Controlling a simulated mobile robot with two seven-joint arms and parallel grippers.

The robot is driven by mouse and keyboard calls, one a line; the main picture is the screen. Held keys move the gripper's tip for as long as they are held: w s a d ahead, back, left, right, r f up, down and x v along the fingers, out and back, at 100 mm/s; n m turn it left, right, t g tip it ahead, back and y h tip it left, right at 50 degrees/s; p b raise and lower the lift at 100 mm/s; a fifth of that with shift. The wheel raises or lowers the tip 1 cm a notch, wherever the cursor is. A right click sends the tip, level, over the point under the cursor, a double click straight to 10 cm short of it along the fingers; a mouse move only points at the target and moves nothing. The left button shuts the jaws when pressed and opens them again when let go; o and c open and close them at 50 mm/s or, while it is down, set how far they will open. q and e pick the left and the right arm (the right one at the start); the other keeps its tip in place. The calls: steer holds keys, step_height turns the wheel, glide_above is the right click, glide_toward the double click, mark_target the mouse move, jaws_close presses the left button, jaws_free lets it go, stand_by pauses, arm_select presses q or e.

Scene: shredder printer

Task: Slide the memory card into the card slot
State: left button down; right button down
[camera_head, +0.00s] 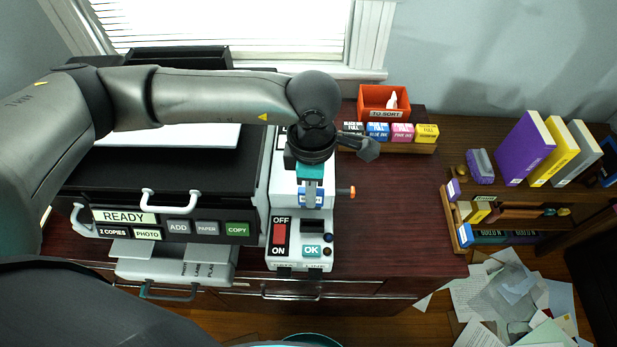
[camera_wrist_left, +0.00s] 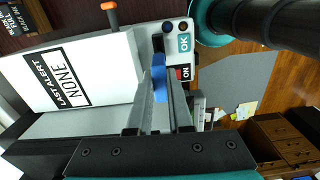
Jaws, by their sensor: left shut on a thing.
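My left gripper (camera_head: 311,196) points down over the white panel unit (camera_head: 300,240) to the right of the printer. In the left wrist view my left gripper (camera_wrist_left: 163,72) is shut on a small blue piece, the memory card (camera_wrist_left: 160,84), at its fingertips. The card also shows as a bit of blue at the fingertips in the head view (camera_head: 313,201). The unit has a red OFF/ON switch (camera_head: 280,234) and a teal OK button (camera_head: 311,252). My right gripper is out of view.
The black printer (camera_head: 180,185) with white handles stands left of the unit. An orange knob (camera_head: 346,191) juts from the unit's right side. Ink boxes (camera_head: 402,131) and an orange TO SORT bin (camera_head: 384,102) stand behind. The desk top (camera_head: 395,220) to the right is clear.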

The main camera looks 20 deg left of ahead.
arm_select(q)
steer(key=shift+w+d+n, duration=0.15)
steer(key=shift+n, duration=0.15)
steer(key=shift+f+b, duration=0.3)
steer(key=shift+b, duration=0.15)
step_height(320, 180, down, 5)
steer(key=b, duration=0.5)
steer(key=shift+f, duration=0.15)
steer(key=shift+b, duration=0.55)
stand_by(0.9)
steer(key=shift+f, duration=0.1)
steer(key=shift+f+b, duration=1.55)
steer(key=shift+b, duration=0.25)
